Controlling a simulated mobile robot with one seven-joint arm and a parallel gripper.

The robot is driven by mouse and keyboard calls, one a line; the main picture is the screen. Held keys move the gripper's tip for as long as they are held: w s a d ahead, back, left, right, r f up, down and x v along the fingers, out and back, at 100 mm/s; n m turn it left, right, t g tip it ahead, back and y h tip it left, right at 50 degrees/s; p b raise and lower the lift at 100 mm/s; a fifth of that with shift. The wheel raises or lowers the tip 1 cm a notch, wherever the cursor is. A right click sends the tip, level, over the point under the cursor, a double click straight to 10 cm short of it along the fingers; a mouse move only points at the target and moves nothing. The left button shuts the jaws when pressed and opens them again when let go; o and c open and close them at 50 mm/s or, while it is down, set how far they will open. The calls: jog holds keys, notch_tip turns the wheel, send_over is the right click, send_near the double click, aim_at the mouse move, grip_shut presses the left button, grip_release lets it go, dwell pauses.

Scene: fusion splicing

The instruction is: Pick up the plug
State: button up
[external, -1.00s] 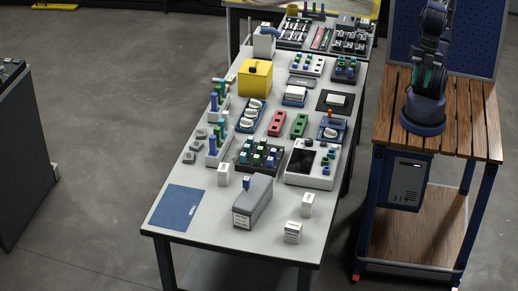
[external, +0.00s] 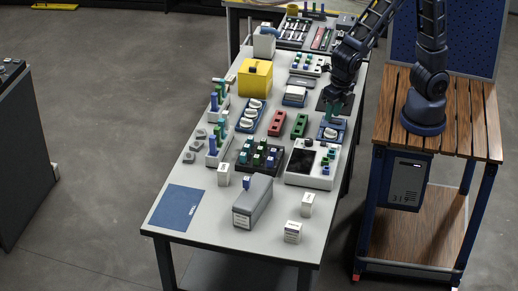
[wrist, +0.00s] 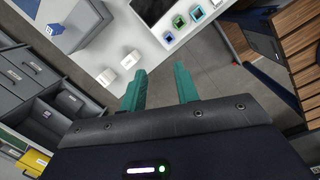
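No single item can be told for certain as the plug; several small coloured parts stand on the table. My gripper (external: 335,110) is over the right side of the table, by the blue tray with white coiled parts (external: 329,134). In the wrist view its two teal fingers (wrist: 160,86) are spread apart with nothing between them. The gripper hides part of the blue tray and the dark mat behind it in the external view.
The long grey table (external: 190,236) holds a yellow box (external: 254,78), a white device with a dark screen (external: 310,176), red (external: 277,123) and green (external: 299,125) blocks, and a grey case (external: 253,203). White boxes (wrist: 107,77) stand near the front edge.

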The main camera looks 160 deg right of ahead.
jog(key=s+d+f+n+y, duration=0.1)
jog(key=s+d+f+n, duration=0.2)
jog(key=d+f, duration=0.7)
jog(key=n, duration=0.3)
send_over(273, 150)
jog(key=a, duration=0.1)
notch_tip(273, 150, down, 6)
jog(key=shift+y, duration=0.4)
notch_tip(273, 150, down, 5)
jog(key=shift+s+f, duration=0.1)
jog(key=shift+d+f, duration=0.2)
jog(key=shift+f, duration=1.15)
jog(key=shift+d+f, duration=0.2)
jog(key=shift+f, duration=1.15)
grip_shut()
